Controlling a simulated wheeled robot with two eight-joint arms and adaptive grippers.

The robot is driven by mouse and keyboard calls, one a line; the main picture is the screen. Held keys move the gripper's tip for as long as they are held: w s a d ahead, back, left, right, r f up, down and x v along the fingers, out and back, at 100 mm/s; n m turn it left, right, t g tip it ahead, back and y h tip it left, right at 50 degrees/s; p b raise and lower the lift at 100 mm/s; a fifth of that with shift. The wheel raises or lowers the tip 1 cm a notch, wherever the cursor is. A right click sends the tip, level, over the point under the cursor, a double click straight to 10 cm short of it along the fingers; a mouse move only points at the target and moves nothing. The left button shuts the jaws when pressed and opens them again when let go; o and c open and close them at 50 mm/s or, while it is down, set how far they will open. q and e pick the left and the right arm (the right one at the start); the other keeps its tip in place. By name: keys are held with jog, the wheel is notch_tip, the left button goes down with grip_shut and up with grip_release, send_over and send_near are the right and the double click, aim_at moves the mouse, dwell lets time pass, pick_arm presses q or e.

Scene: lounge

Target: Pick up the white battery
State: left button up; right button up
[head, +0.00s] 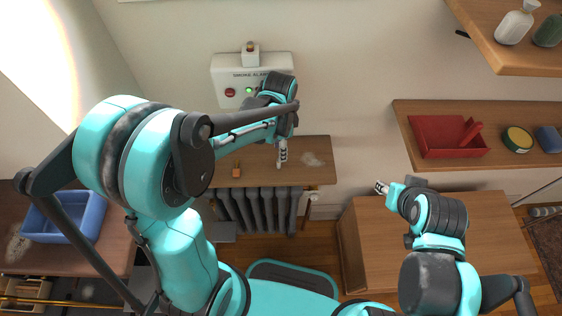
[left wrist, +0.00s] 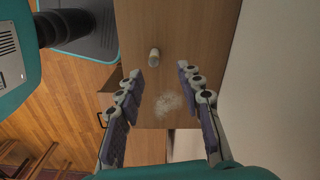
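The white battery (left wrist: 154,54) is a small pale cylinder on the wooden shelf, seen in the left wrist view near the gap between the fingertips. I cannot make it out in the head view, where my left arm covers part of the shelf. My left gripper (left wrist: 160,70) is open and empty, with one finger on each side of the picture. In the head view the left gripper (head: 282,152) points down over the shelf (head: 265,180). My right gripper (head: 381,187) is above the wooden cabinet at the right, apart from the shelf; its opening is unclear.
A wooden cabinet (head: 480,225) is at right.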

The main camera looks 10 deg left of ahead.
pick_arm(q)
jog(key=f+b, duration=0.1)
jog(key=f, duration=0.1)
jog(key=s+f+b, duration=0.1)
jog(key=f, duration=0.2)
jog(key=shift+a, duration=0.1)
jog(key=shift+f, duration=0.3)
grip_shut()
